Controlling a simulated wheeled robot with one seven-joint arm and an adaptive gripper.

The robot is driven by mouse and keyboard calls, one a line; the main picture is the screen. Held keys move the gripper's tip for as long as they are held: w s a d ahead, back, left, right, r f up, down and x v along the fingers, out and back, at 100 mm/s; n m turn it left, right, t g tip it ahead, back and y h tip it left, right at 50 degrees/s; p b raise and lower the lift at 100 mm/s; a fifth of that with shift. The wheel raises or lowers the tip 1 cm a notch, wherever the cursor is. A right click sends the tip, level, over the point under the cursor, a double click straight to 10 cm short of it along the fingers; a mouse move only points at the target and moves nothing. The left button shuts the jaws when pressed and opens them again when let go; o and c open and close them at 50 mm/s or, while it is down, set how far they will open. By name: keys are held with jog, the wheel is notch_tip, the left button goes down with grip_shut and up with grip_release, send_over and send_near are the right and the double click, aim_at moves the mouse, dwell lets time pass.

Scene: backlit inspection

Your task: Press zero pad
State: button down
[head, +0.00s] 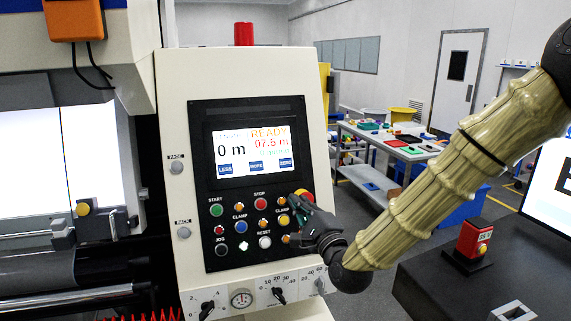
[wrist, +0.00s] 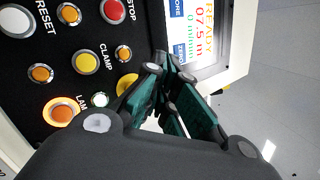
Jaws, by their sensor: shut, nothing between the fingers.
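The blue ZERO pad (head: 286,163) is at the lower right of the lit screen (head: 240,145), beside the blue MORE pad (head: 256,166) and LESS pad (head: 225,169). The screen reads "0 m", READY and 07.5 m. My gripper (head: 297,202) is shut and empty, in front of the buttons below the ZERO pad. In the wrist view the ZERO pad (wrist: 180,51) shows just past the dark green fingertips (wrist: 164,66), partly hidden by them. I see a small gap in the head view; its depth I cannot tell.
Below the screen are several buttons, among them the red STOP (head: 260,204), green START (head: 216,210) and white RESET (head: 264,242). A red emergency knob (head: 305,195) is partly behind my gripper. Dials (head: 278,294) line the lower panel.

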aim_at(286, 163)
notch_tip(286, 163, up, 11)
jog(key=m+t+y, duration=0.1)
jog(key=m+t, duration=0.1)
jog(key=shift+a, duration=0.45)
jog(key=w+a+f, duration=0.2)
jog(key=w+f, duration=0.1)
jog(key=w, duration=0.4)
jog(key=shift+w+a+f+b, duration=0.15)
jog(key=shift+w+a+b, duration=0.1)
jog(key=shift+w+b, duration=0.1)
jog(key=shift+w+f, duration=0.1)
dwell(1.1)
jog(key=shift+w+a+b, duration=0.1)
jog(key=shift+w+b, duration=0.2)
jog(key=shift+b, duration=0.15)
